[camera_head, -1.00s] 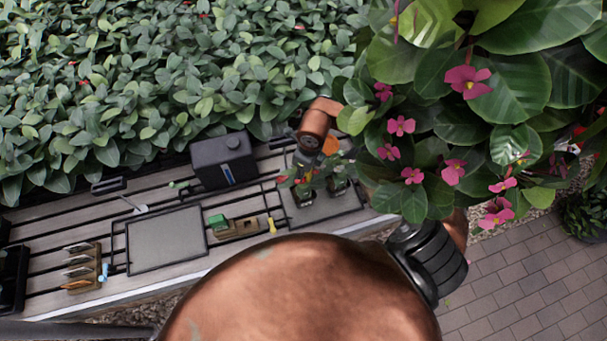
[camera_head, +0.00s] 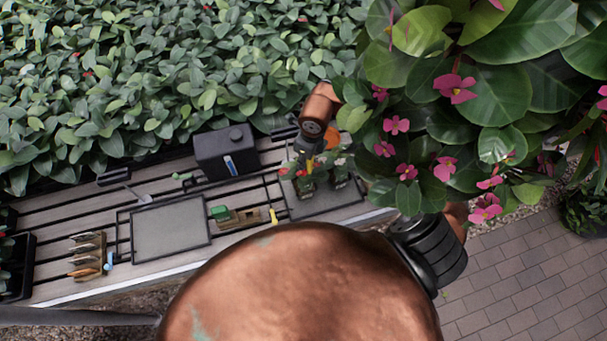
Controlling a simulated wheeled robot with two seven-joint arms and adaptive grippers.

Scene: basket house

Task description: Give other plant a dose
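Two small potted plants with reddish blooms stand side by side on a dark tray (camera_head: 330,206): the left plant (camera_head: 304,187) and the right plant (camera_head: 340,176). My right gripper (camera_head: 309,164) points down at the left plant, its tips overlapping the leaves. A small yellow bit shows at the tips; I cannot tell whether it is held or whether the fingers are open. Large foliage hides part of the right arm. My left gripper is out of view.
A black tank (camera_head: 226,154) stands behind a grey mat (camera_head: 170,230). A green-topped block (camera_head: 219,212), a small yellow item (camera_head: 273,216) and a rack of tools (camera_head: 88,255) are on the slatted bench. A large pink-flowered plant (camera_head: 450,120) overhangs the right; a leafy hedge (camera_head: 150,80) lines the back.

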